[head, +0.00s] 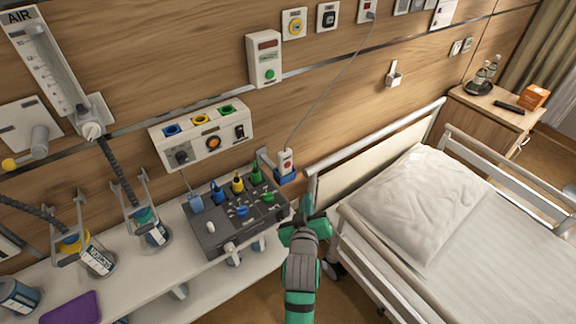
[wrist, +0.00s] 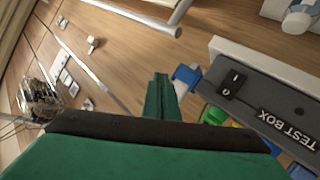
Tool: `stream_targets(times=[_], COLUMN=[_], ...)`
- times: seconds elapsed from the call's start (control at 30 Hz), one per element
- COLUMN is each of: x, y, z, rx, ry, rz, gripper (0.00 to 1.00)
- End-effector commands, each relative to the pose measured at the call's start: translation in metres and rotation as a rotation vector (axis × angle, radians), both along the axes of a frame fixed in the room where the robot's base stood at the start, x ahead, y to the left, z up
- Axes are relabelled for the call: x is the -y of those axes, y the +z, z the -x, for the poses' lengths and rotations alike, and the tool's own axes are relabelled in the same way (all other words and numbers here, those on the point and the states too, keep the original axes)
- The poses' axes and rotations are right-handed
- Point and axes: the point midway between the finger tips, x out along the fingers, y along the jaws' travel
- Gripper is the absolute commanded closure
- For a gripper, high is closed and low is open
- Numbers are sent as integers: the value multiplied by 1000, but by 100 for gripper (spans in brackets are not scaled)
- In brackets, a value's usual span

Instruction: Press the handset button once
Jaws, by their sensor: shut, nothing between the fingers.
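The handset (head: 287,161) is small and white with a red button on its face. It sits upright in a blue holder (head: 285,177) by the wall, with a thin cord running up to a wall socket. My gripper (head: 309,207) is below and slightly right of the handset in the head view, apart from it. In the wrist view, my green fingers (wrist: 158,95) are together and empty. A blue part (wrist: 185,74) shows just beyond them there, possibly the holder. The red button cannot be made out in the wrist view.
The grey test box (head: 240,218), with coloured plugs, stands left of my gripper on a white shelf (head: 205,277); it also fills the wrist view's right side (wrist: 275,95). The bed rail (head: 385,135) is close on the right. A wall unit (head: 203,133) hangs behind the box.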

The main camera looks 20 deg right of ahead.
Motion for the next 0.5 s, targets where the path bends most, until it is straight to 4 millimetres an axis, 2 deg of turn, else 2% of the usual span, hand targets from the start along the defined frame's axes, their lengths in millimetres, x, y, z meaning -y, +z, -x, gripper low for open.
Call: stream_targets(times=[0.03, 0.17, 0.5], x=[6, 14, 15], y=[9, 18, 19], z=[-6, -12, -13], rx=[0, -8, -10], ry=[-8, -16, -17], rz=[6, 14, 15], gripper=[100, 100, 100])
